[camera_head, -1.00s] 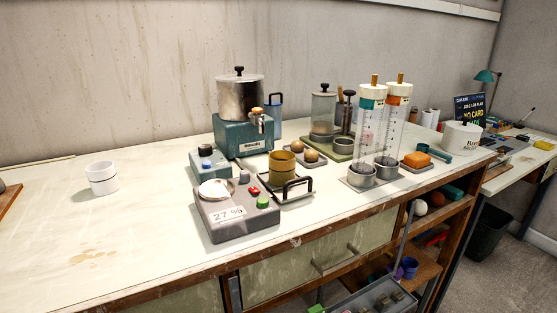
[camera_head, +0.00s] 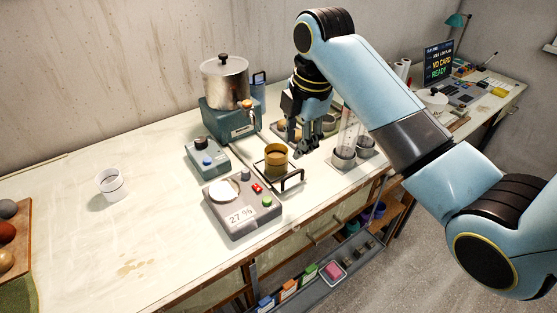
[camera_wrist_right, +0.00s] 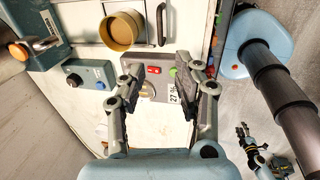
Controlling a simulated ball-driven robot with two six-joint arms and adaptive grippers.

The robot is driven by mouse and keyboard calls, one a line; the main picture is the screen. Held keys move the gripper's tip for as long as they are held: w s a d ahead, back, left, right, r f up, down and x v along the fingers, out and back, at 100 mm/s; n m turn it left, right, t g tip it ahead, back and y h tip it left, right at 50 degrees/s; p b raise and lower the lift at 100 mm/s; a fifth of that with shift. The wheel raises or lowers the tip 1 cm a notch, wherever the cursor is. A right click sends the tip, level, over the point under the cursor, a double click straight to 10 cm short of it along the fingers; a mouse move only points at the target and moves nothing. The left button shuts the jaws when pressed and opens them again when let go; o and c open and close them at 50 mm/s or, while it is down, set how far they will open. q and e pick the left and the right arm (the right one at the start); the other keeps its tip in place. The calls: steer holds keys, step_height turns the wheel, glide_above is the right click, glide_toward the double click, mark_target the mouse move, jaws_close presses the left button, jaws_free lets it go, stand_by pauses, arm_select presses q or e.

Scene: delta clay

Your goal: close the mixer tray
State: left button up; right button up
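The mixer tray, a shallow pale tray with a black bar handle (camera_head: 293,181), sticks out toward the table's front edge. A mustard cup (camera_head: 276,158) stands on it. The handle also shows in the right wrist view (camera_wrist_right: 161,22), beside the cup (camera_wrist_right: 121,30). My right gripper (camera_head: 309,148) hangs above and behind the handle, apart from it. In the right wrist view its two fingers (camera_wrist_right: 164,80) are spread with nothing between them. My left gripper (camera_wrist_right: 244,130) looks small at the lower right of that view; its fingers are too small to judge.
A teal machine with a metal pot (camera_head: 224,82) and a small teal box (camera_head: 208,158) stand behind. Clear tubes (camera_head: 349,135) stand to the right. The table's left side is mostly clear around a white cup (camera_head: 111,185).

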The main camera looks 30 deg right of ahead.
mark_target(290, 177)
steer(key=f, duration=0.3)
steer(key=w+f, duration=0.1)
steer(key=f, duration=0.3)
steer(key=w+f, duration=0.1)
steer(key=f, duration=0.2)
steer(key=shift+a+f, duration=0.1)
steer(key=shift+f, duration=0.15)
steer(key=shift+c, duration=0.3)
jaws_close()
